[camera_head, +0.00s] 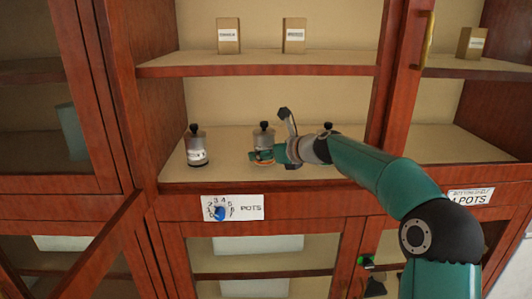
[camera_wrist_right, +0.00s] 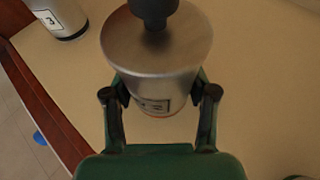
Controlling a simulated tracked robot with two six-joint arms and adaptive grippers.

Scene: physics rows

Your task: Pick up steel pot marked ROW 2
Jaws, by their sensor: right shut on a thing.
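A steel pot (camera_head: 263,136) with a dark knob stands in the middle of the lower shelf. My right gripper (camera_head: 264,156) reaches it from the right and is shut on it low on its body. In the right wrist view the pot (camera_wrist_right: 158,55) sits between the two fingers (camera_wrist_right: 160,110). Its label is partly visible, but I cannot read it. The pot appears upright; I cannot tell whether its base touches the shelf. My left gripper is not in view.
A second steel pot (camera_head: 196,146) with a label stands to the left, apart. A third pot (camera_head: 327,128) is mostly hidden behind my right arm. Small boxes (camera_head: 228,36) stand on the upper shelf (camera_head: 260,69).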

